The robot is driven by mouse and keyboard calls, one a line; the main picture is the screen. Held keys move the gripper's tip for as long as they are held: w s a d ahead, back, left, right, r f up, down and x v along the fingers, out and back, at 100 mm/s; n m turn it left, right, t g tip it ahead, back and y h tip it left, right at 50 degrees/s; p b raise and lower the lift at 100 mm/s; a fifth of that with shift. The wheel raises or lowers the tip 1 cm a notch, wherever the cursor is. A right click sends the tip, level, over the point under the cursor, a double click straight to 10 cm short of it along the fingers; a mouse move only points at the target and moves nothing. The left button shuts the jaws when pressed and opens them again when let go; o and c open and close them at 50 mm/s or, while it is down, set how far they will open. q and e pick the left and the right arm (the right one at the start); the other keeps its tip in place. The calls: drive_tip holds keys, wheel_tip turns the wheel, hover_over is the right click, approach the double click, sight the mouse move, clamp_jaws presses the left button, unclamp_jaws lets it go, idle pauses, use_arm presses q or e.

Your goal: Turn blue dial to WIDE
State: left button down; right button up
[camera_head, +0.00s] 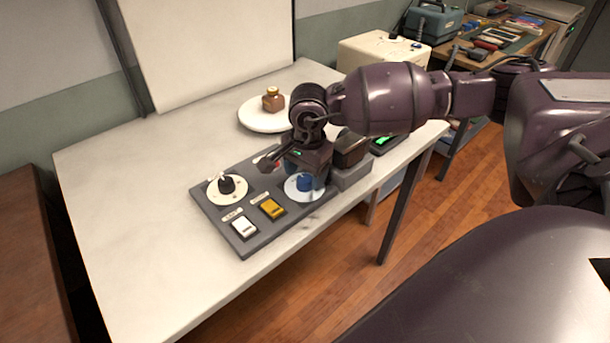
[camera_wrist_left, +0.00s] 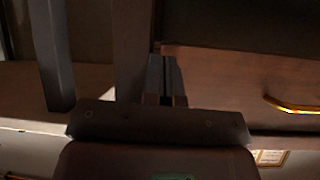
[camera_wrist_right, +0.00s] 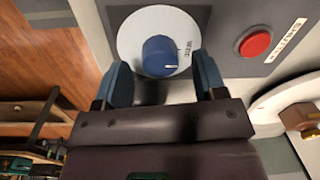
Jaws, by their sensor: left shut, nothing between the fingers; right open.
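The blue dial (camera_head: 305,183) sits on a round white plate on the grey control panel (camera_head: 263,238). My right gripper (camera_head: 300,172) is over it, pointing down. In the right wrist view the blue dial (camera_wrist_right: 158,55) lies between and slightly beyond the open fingertips of my right gripper (camera_wrist_right: 163,73), with a gap on both sides. A white line on the dial points to the picture's lower right. A small label beside it is too blurred to read surely. My left gripper (camera_wrist_left: 166,80) is shut and empty in the left wrist view, away from the panel.
The panel also holds a black dial (camera_head: 227,184), a white switch (camera_head: 243,228), a yellow switch (camera_head: 272,208) and a red button (camera_wrist_right: 255,43). The table's left side is clear.

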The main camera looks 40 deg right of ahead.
sight(307, 180)
wheel_tip(307, 180, up, 10)
drive_tip(key=shift+s+f+p, duration=0.25)
drive_tip(key=shift+p, duration=0.15)
drive_tip(key=shift+f, duration=0.1)
idle(0.4)
